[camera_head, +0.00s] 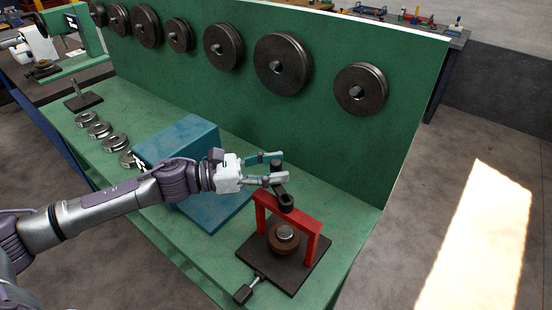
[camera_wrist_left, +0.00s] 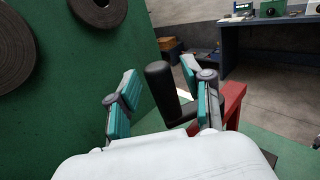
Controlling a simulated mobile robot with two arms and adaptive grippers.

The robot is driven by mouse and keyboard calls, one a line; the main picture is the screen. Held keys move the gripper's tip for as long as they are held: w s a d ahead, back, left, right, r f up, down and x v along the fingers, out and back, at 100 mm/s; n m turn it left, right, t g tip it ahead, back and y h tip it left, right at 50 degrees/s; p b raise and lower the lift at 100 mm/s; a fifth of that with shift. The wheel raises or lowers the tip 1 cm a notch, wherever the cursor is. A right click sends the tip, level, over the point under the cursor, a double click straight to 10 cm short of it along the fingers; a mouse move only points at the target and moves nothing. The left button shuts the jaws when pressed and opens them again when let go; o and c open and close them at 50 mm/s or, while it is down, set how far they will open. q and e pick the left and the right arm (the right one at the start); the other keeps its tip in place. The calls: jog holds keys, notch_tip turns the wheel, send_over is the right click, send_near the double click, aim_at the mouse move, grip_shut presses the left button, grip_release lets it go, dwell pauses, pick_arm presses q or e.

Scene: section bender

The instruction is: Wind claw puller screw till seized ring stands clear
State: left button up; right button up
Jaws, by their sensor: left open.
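The claw puller has a red frame (camera_head: 312,228) standing on a dark base plate (camera_head: 304,264) at the front right of the bench. A brown ring (camera_head: 284,241) sits around a metal shaft under the frame. A black crank (camera_head: 286,203) tops the screw, with an upright grip on it. My left gripper (camera_head: 277,169) is open at the crank grip, above the frame. In the left wrist view the black grip (camera_wrist_left: 161,82) stands between the two spread teal fingers, with gaps visible. The red frame (camera_wrist_left: 232,103) shows behind the right finger. My right gripper is not visible.
A blue block (camera_head: 185,143) stands left of the puller, under my left arm. Several metal rings (camera_head: 99,130) line the green bench (camera_head: 70,118). A green back panel (camera_head: 400,120) with dark rollers rises behind. A short black lever (camera_head: 246,291) sticks out at the front.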

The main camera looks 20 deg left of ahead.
pick_arm(q)
jog(key=shift+d, duration=0.2)
grip_shut()
jog(key=shift+w+d+f+m+g+h+b, duration=0.15)
jog(key=shift+m+g+b, duration=0.1)
jog(key=shift+b, duration=0.2)
jog(key=shift+w+a+m+g+h+b, duration=0.15)
jog(key=shift+g+b, duration=0.1)
jog(key=shift+b, duration=0.2)
jog(key=shift+w+d+m+g+y+b, duration=0.2)
jog(key=shift+d+m+g+b, duration=0.65)
jog(key=shift+m+g+b, duration=1.65)
jog(key=shift+w+d+m+g+y+b, duration=0.2)
jog(key=shift+d+m+g+b, duration=0.9)
jog(key=shift+g+b, duration=2.5)
jog(key=shift+s+d+m+g+y+b, duration=0.1)
jog(key=shift+d+m+g+y+b, duration=0.35)
jog(key=shift+m+g+b, duration=2.5)
jog(key=shift+d+r+n+b, duration=0.1)
jog(key=shift+r+n+b, duration=0.1)
jog(key=shift+n+b, duration=0.4)
grip_release()
jog(key=shift+d, duration=0.1)
